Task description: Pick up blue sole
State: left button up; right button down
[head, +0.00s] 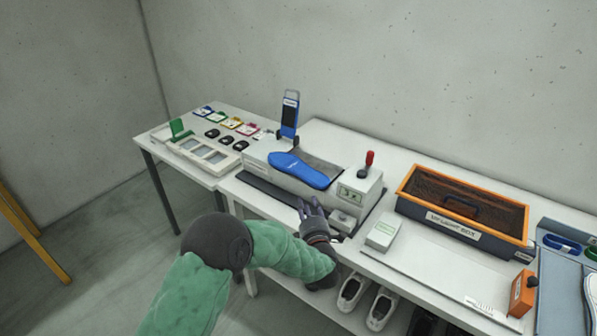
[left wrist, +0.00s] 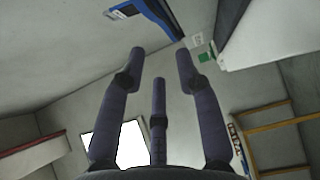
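The blue sole (head: 297,170) lies flat on top of a grey-white machine (head: 258,172) in the middle of the table, its long side running from upper left to lower right. My left gripper (head: 310,205) is just in front of the machine, below the sole in the head view and apart from it. Its dark fingers point up towards the machine. In the left wrist view the fingers (left wrist: 160,62) are spread apart with nothing between them. I cannot make out the sole there. My right gripper is not in view.
A blue upright part (head: 290,115) stands behind the sole, and a red-handled lever (head: 368,163) to its right. Shoes (head: 352,291) are on the shelf below.

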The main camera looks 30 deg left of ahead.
aim_at(301, 177)
pick_arm(q)
jog(key=x, duration=0.8)
jog(key=shift+a, duration=0.15)
jog(key=shift+w+a+b, duration=0.25)
jog(key=shift+b, duration=0.35)
jog(key=shift+w+a+b, duration=0.35)
jog(key=shift+w+a, duration=0.05)
jog(key=shift+w, duration=0.15)
jog(key=shift+r, duration=0.1)
